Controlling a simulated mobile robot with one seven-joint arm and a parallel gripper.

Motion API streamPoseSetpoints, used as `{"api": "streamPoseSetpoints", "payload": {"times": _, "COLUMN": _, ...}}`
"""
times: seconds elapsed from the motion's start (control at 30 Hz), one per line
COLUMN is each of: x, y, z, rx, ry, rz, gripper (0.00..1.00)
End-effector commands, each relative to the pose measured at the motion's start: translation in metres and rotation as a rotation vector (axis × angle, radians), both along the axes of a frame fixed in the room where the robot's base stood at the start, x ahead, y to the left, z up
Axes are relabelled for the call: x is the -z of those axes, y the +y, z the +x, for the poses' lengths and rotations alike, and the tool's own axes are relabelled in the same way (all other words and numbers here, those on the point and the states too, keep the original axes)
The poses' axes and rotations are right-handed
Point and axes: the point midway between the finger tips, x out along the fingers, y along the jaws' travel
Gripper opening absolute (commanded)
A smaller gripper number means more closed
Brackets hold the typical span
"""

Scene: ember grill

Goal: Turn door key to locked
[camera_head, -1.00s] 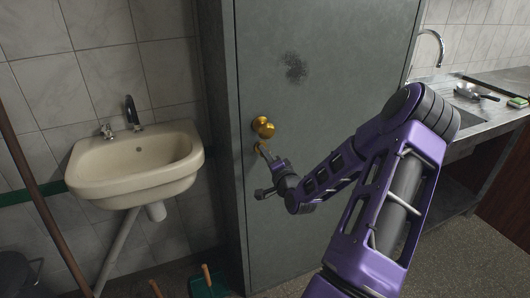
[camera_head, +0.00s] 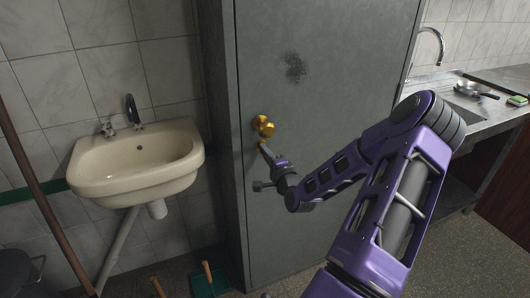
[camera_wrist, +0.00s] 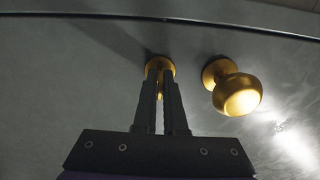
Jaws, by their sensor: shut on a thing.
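The grey door (camera_head: 320,140) is closed and has a round brass knob (camera_head: 263,126) near its left edge. Just below the knob is the brass key (camera_head: 261,146) at its lock. My gripper (camera_head: 264,149) reaches up to the key from below right. In the wrist view, the fingers of my gripper (camera_wrist: 160,90) are shut on the key (camera_wrist: 159,68), its brass showing at and between the fingertips. The knob also shows in the wrist view (camera_wrist: 236,92), to the right and apart from the fingers. The fingers hide much of the key, so its turn angle is hard to tell.
A cream washbasin (camera_head: 135,165) hangs on the tiled wall to the left of the door. A wooden pole (camera_head: 45,210) leans at far left. A green dustpan (camera_head: 210,281) stands on the floor by the door. A metal counter (camera_head: 470,110) with a sink is at right.

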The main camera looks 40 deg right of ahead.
Motion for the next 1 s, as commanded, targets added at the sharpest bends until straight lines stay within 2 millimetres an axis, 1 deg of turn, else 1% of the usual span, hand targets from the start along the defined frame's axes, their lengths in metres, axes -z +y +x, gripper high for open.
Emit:
{"api": "streamPoseSetpoints", "payload": {"times": 0.13, "x": 0.000, "y": 0.000, "z": 0.000, "rx": -0.001, "ry": -0.001, "rz": -0.001, "gripper": 0.00}}
{"api": "streamPoseSetpoints", "payload": {"times": 0.17, "x": 0.000, "y": 0.000, "z": 0.000, "rx": -0.001, "ry": -0.001, "rz": -0.001, "gripper": 0.14}}
{"api": "streamPoseSetpoints", "payload": {"times": 0.2, "x": 0.000, "y": 0.000, "z": 0.000, "rx": -0.001, "ry": -0.001, "rz": -0.001, "gripper": 0.21}}
{"api": "streamPoseSetpoints", "payload": {"times": 0.3, "x": 0.000, "y": 0.000, "z": 0.000, "rx": -0.001, "ry": 0.000, "rz": -0.001, "gripper": 0.36}}
{"api": "streamPoseSetpoints", "payload": {"times": 0.57, "x": 0.000, "y": 0.000, "z": 0.000, "rx": 0.000, "ry": 0.000, "rz": -0.001, "gripper": 0.36}}
{"api": "streamPoseSetpoints", "payload": {"times": 0.67, "x": 0.000, "y": 0.001, "z": -0.005, "rx": 0.000, "ry": 0.001, "rz": -0.001, "gripper": 0.36}}
{"api": "streamPoseSetpoints", "payload": {"times": 0.77, "x": 0.001, "y": 0.003, "z": -0.016, "rx": 0.001, "ry": 0.002, "rz": -0.001, "gripper": 0.36}}
{"api": "streamPoseSetpoints", "payload": {"times": 0.83, "x": 0.000, "y": 0.006, "z": -0.029, "rx": 0.002, "ry": 0.002, "rz": -0.001, "gripper": 0.36}}
{"api": "streamPoseSetpoints", "payload": {"times": 1.0, "x": 0.000, "y": 0.016, "z": -0.070, "rx": 0.002, "ry": 0.003, "rz": 0.000, "gripper": 0.36}}
